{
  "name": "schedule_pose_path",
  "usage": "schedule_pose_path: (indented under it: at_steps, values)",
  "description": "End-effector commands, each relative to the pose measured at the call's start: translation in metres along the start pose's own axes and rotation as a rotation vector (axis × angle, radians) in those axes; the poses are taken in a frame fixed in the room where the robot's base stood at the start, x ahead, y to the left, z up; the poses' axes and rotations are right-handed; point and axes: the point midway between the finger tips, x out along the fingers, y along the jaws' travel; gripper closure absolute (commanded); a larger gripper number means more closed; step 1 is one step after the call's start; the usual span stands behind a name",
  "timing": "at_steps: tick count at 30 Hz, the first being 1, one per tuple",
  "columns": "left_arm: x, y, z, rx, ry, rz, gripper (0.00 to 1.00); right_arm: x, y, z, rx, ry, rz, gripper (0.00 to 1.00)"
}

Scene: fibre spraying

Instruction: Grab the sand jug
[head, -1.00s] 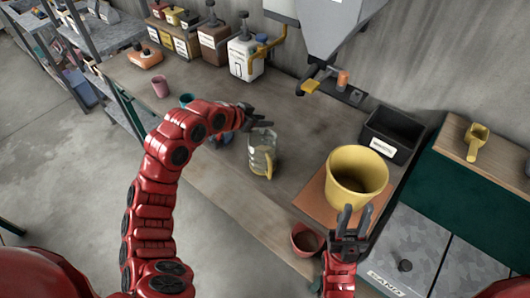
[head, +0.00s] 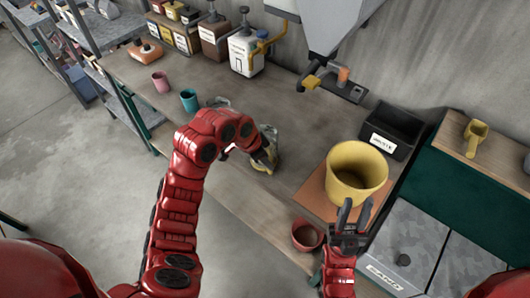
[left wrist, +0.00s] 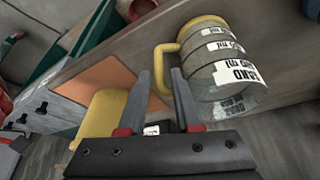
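The sand jug (head: 271,136) is clear with a yellow handle and stands on the bench. My left arm partly covers it in the head view. In the left wrist view the jug (left wrist: 225,62) shows white labels, one partly reading SAND. My right gripper (head: 355,208) is open and empty in front of the yellow bucket (head: 357,172).
A red-brown bowl (head: 306,236) stands at the bench's front edge. A black bin (head: 391,132) is behind the bucket. A teal cup (head: 189,100) and a pink cup (head: 160,82) stand at left. The bench between jug and back containers is mostly clear.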

Motion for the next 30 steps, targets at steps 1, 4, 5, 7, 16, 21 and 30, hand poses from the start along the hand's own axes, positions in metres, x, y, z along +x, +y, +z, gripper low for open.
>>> schedule_pose_path:
  at_steps: [1, 4, 5, 7, 16, 21, 30]
  values:
    - [0.002, 0.001, -0.001, 0.001, -0.004, 0.001, 0.68, 0.006, 0.000, -0.001, 0.000, 0.001, 0.000, 0.65]
    - [0.008, -0.001, -0.001, 0.002, 0.000, -0.004, 0.68, 0.008, 0.000, -0.001, 0.000, 0.000, 0.000, 0.65]
    - [0.009, 0.000, -0.001, 0.002, 0.000, -0.004, 0.68, 0.009, 0.000, -0.002, 0.000, 0.000, 0.000, 0.65]
    - [0.013, 0.001, 0.000, 0.002, -0.003, -0.001, 0.68, 0.014, 0.001, -0.002, 0.000, 0.000, 0.000, 0.65]
    - [0.052, 0.003, 0.005, 0.001, 0.001, -0.002, 0.68, 0.039, 0.002, -0.006, 0.000, 0.000, 0.000, 0.65]
    - [0.061, 0.003, 0.007, 0.001, -0.001, -0.003, 0.68, 0.040, 0.002, -0.007, 0.000, 0.000, 0.000, 0.65]
    - [0.062, 0.002, 0.006, 0.001, 0.001, -0.004, 0.86, 0.040, 0.002, -0.007, 0.000, 0.000, 0.000, 0.65]
